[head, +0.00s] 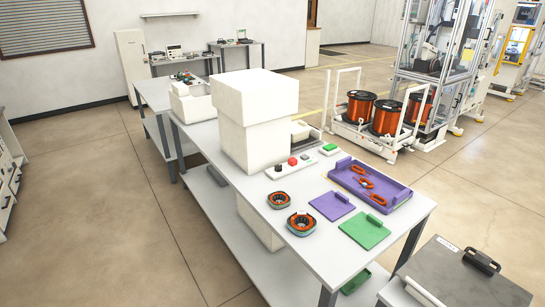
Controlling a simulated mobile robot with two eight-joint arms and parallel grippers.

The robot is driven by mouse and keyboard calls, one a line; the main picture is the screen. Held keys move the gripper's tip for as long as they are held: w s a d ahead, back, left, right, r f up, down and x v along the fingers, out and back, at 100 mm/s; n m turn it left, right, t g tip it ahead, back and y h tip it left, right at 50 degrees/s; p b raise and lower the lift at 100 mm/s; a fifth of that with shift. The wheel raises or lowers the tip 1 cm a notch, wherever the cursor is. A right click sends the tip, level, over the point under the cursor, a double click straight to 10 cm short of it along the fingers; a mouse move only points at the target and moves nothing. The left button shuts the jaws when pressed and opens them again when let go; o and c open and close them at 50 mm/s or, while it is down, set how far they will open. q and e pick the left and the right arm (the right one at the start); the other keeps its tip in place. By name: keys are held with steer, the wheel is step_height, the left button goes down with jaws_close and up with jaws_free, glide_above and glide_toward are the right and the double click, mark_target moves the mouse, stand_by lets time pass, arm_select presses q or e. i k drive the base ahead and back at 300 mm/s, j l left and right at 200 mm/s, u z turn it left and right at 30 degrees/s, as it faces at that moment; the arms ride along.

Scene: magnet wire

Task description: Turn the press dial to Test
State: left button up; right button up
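The press (258,125) is a tall white block standing on the long light table. A low white control strip (285,170) lies at its front right foot. It carries a small black knob (278,168), a red button (292,161) and another small dark part (304,157). Which of these is the dial, its pointer and any Test marking are too small to tell. A separate white box with a green button (329,147) sits just to the right. Neither of my grippers is in view, and nothing touches the controls.
Two orange ring-shaped coil parts (301,223) lie on the near table. Purple (332,205) and green (364,231) plates and a purple tray (350,176) with orange parts lie to the right. A dark-topped unit (465,275) stands at bottom right. Floor on the left is clear.

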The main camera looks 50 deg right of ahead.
mark_target(278, 168)
steer(key=i+z, duration=0.4)
steer(key=i, duration=0.35)
steer(key=i+j+z, duration=0.1)
steer(key=i+z, duration=0.25)
steer(key=i, duration=0.4)
steer(key=i+l+z, duration=0.3)
steer(key=i+z, duration=0.7)
steer(key=i, duration=0.15)
steer(key=i+l+z, duration=0.2)
steer(key=i+l, duration=0.2)
